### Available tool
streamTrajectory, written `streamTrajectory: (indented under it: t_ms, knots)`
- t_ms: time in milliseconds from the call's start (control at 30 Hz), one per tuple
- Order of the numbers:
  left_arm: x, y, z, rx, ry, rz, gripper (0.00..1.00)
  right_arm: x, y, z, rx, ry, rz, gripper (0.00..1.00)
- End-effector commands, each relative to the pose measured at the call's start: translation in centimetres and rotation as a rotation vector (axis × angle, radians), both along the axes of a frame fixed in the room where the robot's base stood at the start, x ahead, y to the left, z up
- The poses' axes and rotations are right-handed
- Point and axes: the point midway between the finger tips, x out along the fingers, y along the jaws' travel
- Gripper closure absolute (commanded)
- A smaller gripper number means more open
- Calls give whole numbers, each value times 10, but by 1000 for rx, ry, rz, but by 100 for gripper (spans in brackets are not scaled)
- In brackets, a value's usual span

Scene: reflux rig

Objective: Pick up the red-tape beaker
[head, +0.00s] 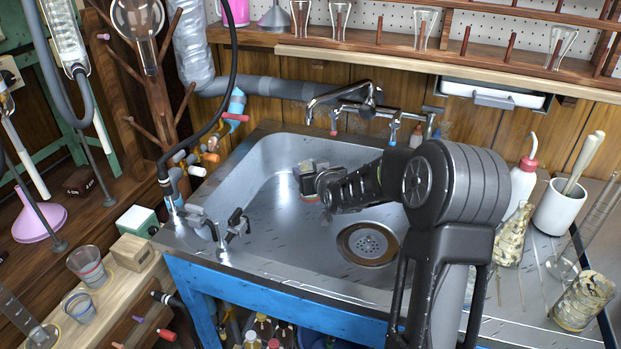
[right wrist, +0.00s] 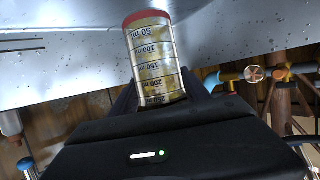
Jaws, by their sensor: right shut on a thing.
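My right gripper (head: 312,180) is over the metal sink basin in the head view, its arm reaching in from the front right. In the right wrist view its jaws (right wrist: 160,92) are closed on the red-tape beaker (right wrist: 155,62). The beaker is a clear cylinder with dark volume marks and yellowish mottling, and a red band at its far end. The lower part of it is hidden by the gripper body. In the head view the beaker is small and mostly hidden by the gripper. My left gripper does not show.
The sink (head: 280,250) has a drain (head: 369,245) and a tap (head: 370,95) behind it. Small taps (head: 235,222) stand on its left rim. Other beakers (head: 87,267) stand on the left wooden bench. A white mortar (head: 560,208) and glassware crowd the right counter.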

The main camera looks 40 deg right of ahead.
Motion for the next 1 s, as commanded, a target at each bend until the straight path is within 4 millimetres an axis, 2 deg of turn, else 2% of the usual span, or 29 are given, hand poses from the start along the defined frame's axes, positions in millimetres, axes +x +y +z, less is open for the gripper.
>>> streamTrajectory:
  t_ms: [100,300,1000]
  knots:
    - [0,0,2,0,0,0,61,1,0,11,-2,-3,0,100]
    - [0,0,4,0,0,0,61,1,0,20,-1,-3,0,100]
    - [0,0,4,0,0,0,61,0,0,23,-1,-2,0,100]
